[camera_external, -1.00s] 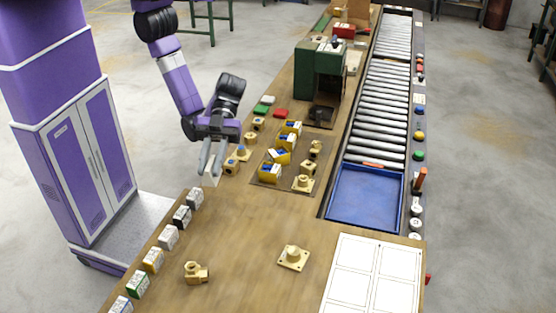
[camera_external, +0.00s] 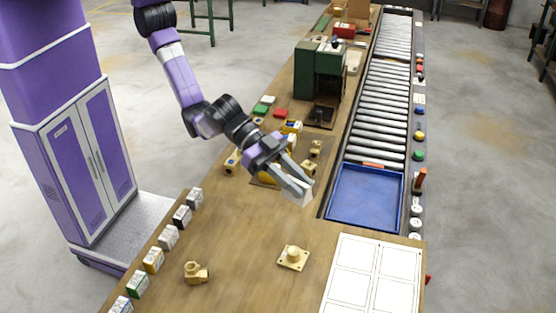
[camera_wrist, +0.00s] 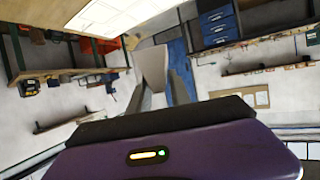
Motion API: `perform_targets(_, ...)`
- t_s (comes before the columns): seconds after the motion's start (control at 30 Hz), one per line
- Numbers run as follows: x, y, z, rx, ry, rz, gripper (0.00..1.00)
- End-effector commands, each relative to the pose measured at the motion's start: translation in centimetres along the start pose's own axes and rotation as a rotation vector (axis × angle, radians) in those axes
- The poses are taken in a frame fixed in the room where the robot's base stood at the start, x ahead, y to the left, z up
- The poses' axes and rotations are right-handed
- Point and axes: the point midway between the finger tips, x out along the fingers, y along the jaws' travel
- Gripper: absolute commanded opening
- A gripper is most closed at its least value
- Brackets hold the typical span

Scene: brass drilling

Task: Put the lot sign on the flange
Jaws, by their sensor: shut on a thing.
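My gripper (camera_external: 297,186) is shut on a small pale sign (camera_external: 300,198), which looks like the lot sign. It is held over the table, left of the blue tray, and its tilt is hard to tell. In the wrist view the sign (camera_wrist: 153,66) is a plain pale plate between the fingers; no writing shows. A brass flange (camera_external: 293,258) with a square base and a round boss lies on the bare table, below the sign in the picture and apart from it. My arm hides much of the brown mat, where another flange stood.
Several small labelled blocks (camera_external: 168,237) line the left table edge. A brass fitting (camera_external: 195,272) lies at the front left. A blue tray (camera_external: 365,198) and white framed sheet (camera_external: 374,277) are on the right. A green machine (camera_external: 319,75) stands behind.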

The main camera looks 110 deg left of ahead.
Motion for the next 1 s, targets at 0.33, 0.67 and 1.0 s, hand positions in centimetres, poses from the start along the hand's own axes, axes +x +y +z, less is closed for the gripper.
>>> perform_targets(0.33, 3.0, 0.0, 7.6, 0.003, -0.009, -0.001, 0.0)
perform_targets(0.67, 5.4, 0.0, 13.4, 0.002, -0.005, -0.001, 0.0)
perform_targets(1.0, 6.8, 0.0, 16.9, 0.003, -0.006, -0.001, 0.0)
